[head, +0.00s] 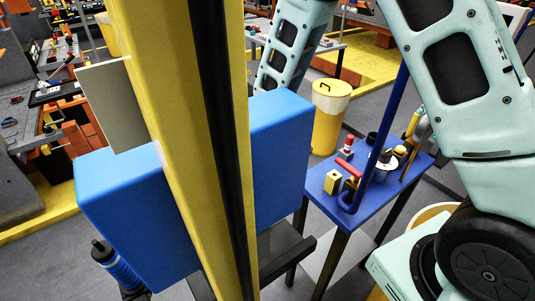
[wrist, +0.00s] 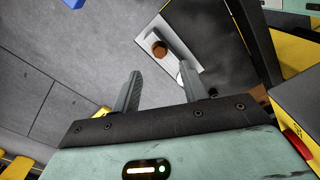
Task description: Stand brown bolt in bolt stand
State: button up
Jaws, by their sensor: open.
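My gripper (wrist: 161,82) shows in the wrist view with its two dark fingers spread and nothing between them. It is not visible in the head view. On the blue table in the head view stands a small yellow block (head: 333,184) with a dark spot on top; it may be the bolt stand. Next to it is a small brownish piece (head: 351,184), partly behind a blue post; I cannot tell if it is the brown bolt. In the wrist view a brown round thing (wrist: 160,49) lies on a pale panel (wrist: 150,38) beyond the fingers; I cannot identify it.
The blue table (head: 316,179) also carries a red cylinder (head: 345,165), a red-and-white piece (head: 348,146) and darker items. A blue post (head: 384,120) rises at its front. A large blue box (head: 130,215) is on the left. A yellow bin (head: 328,118) stands behind.

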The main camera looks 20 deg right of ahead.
notch_tip(320, 180, up, 11)
jog(key=b, duration=0.1)
dwell(0.7)
